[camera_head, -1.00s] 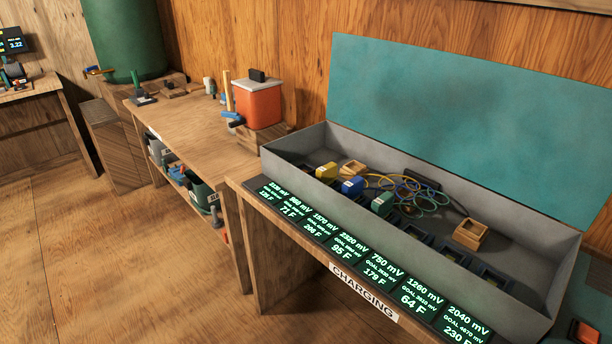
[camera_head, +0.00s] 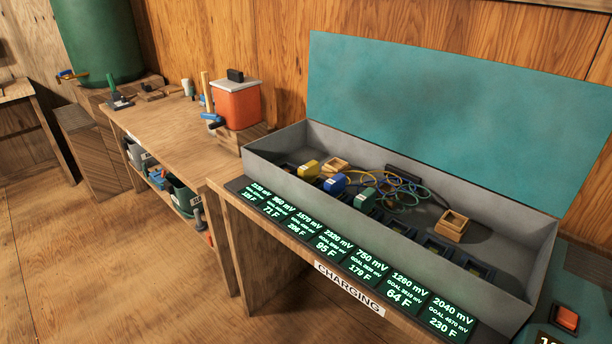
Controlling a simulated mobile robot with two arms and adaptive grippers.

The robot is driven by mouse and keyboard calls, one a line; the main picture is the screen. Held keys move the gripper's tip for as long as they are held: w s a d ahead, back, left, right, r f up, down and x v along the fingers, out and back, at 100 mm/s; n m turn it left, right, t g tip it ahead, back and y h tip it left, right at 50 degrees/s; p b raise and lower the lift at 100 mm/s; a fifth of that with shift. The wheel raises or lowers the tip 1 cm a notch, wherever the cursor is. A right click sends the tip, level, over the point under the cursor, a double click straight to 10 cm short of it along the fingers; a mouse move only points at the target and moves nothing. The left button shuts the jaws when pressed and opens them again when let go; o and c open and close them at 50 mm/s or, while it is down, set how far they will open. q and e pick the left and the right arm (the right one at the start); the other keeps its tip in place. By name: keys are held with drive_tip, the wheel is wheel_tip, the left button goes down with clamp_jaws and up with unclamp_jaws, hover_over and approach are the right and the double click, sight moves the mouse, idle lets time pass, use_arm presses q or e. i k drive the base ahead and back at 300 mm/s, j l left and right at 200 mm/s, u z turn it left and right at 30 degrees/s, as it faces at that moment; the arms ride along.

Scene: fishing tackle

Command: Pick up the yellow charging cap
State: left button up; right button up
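The yellow charging cap (camera_head: 309,170) sits inside the long grey charging box (camera_head: 270,182), toward its left end. A yellow cable runs from near it to the right. A blue cap (camera_head: 335,183) and a green cap (camera_head: 364,199) sit to its right in the same row, each with a cable. The box's teal lid (camera_head: 450,115) stands open behind. Neither of my grippers is in view.
Small wooden holders (camera_head: 453,225) stand in the box, and its right part has several dark sockets. Green readouts (camera_head: 330,243) line the table's front edge above a CHARGING label (camera_head: 349,289). A side bench holds an orange container (camera_head: 237,104). The floor in front is clear.

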sight(309, 172)
drive_tip(key=i+j+u, duration=0.95)
drive_tip(key=i+u, duration=0.35)
drive_tip(key=k, duration=0.1)
